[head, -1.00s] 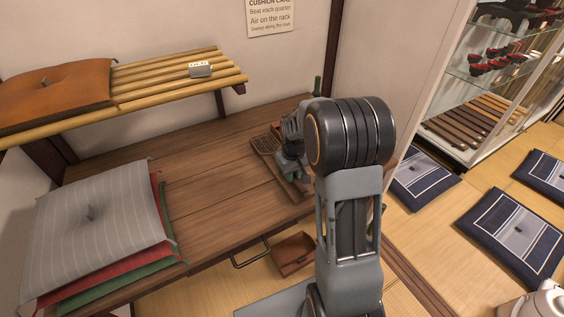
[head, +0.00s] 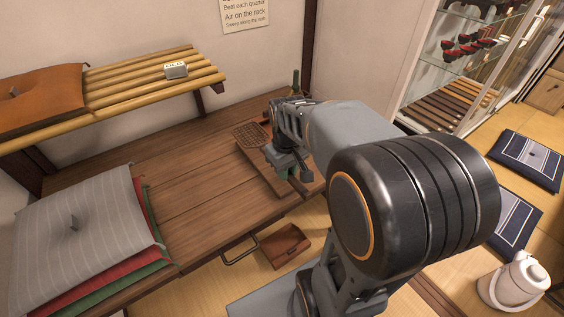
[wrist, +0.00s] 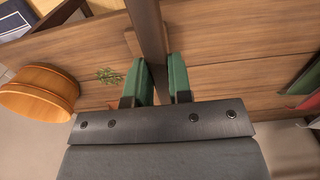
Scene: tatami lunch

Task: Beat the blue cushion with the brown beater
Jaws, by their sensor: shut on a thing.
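The brown beater has a latticed head (head: 250,135) over the far right of the wooden bench. My gripper (head: 285,172) is over the bench's right end. In the wrist view my gripper (wrist: 165,85) has its green fingers on both sides of the beater's brown handle (wrist: 150,40), shut on it. I cannot tell whether the beater is clear of the bench. No plain blue cushion shows on the bench; navy-bordered cushions (head: 527,160) lie on the tatami at the right, away from my gripper.
A grey striped cushion (head: 75,215) tops red and green ones on the bench's left (head: 180,185). Above is a slatted rack (head: 150,80) with an orange-brown cushion (head: 38,100) and a small card (head: 176,70). A white kettle-like pot (head: 513,280) stands at lower right. The bench middle is clear.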

